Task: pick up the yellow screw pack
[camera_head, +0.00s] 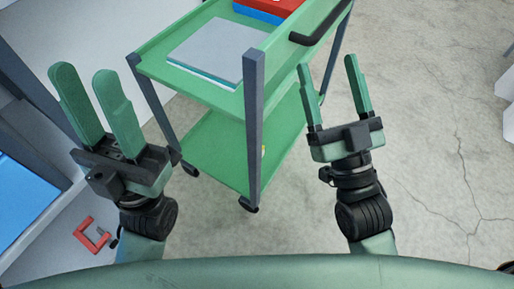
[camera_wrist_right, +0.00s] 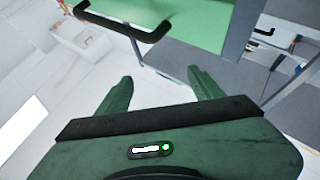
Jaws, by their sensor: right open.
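My right gripper (camera_head: 327,66) is open and empty, in front of the cart's right side. In the right wrist view its two green fingers (camera_wrist_right: 160,76) are spread with nothing between them. My left gripper (camera_head: 83,72) is open and empty, left of the cart.
The green cart (camera_head: 213,152) has a grey flat box (camera_head: 210,50) and a red and blue box (camera_head: 265,10) on top. Its black handle (camera_head: 320,25) is near my right gripper. A red clamp-like object (camera_head: 92,234) lies lower left. Floor (camera_head: 430,130) at right is clear.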

